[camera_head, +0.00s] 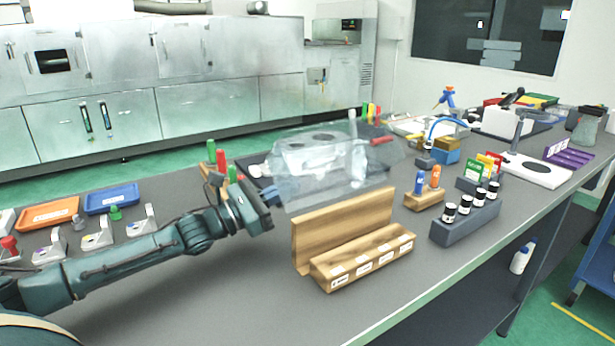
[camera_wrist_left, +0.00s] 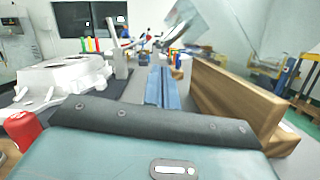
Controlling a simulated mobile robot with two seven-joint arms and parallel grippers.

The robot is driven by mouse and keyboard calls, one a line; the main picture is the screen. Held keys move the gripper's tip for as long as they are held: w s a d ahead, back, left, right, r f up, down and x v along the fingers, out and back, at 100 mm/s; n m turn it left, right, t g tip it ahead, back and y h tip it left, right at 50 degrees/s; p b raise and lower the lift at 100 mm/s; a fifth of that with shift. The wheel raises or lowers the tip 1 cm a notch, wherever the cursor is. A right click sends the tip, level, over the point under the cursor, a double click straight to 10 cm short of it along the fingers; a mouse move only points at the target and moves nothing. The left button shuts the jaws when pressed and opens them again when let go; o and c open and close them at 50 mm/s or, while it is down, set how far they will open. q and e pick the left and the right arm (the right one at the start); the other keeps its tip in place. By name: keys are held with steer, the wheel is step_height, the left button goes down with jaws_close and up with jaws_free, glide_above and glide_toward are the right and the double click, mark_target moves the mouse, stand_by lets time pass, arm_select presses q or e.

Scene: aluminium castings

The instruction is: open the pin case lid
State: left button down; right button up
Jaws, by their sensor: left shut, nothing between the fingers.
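The wooden pin case (camera_head: 362,262) sits on the grey bench, a low block with several white labels along its front. A plain wooden board (camera_head: 345,228), which looks like its lid, stands upright along its back edge. My left gripper (camera_head: 262,204) is beside the board's left end, on the far side from the labels. In the left wrist view its blue fingers (camera_wrist_left: 160,88) are together and empty, with the wooden board (camera_wrist_left: 228,95) just to their right. I cannot tell whether they touch it. My right gripper is not in view.
A clear cover (camera_head: 340,175) stands over a white casting (camera_wrist_left: 62,80) close behind the case. Red and green-capped items (camera_head: 216,155) stand by my left wrist. To the right are a bottle rack (camera_head: 465,222) and a wooden holder (camera_head: 425,200). The bench front is clear.

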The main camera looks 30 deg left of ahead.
mark_target(311, 162)
arm_select(q)
steer(key=shift+p+x, duration=0.3)
steer(key=shift+x, duration=2.3)
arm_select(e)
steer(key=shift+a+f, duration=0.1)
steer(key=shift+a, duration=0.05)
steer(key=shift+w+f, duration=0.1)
arm_select(q)
steer(key=m, duration=0.1)
steer(key=r+m+b, duration=0.1)
steer(key=shift+d+r+m+g+h+b, duration=0.1)
steer(key=shift+r+m+g+h+b, duration=0.2)
steer(key=shift+m+g+h, duration=0.1)
steer(key=shift+s+d+r+m, duration=0.2)
steer(key=shift+d+r+m, duration=0.1)
steer(key=shift+r, duration=0.35)
steer(key=shift+s+d+r+m+g+b, duration=0.15)
steer(key=shift+r+m+g+b, duration=0.15)
steer(key=shift+r+m, duration=0.35)
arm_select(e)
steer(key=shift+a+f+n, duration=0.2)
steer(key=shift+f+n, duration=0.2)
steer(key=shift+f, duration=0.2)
arm_select(q)
steer(key=shift+f, duration=0.2)
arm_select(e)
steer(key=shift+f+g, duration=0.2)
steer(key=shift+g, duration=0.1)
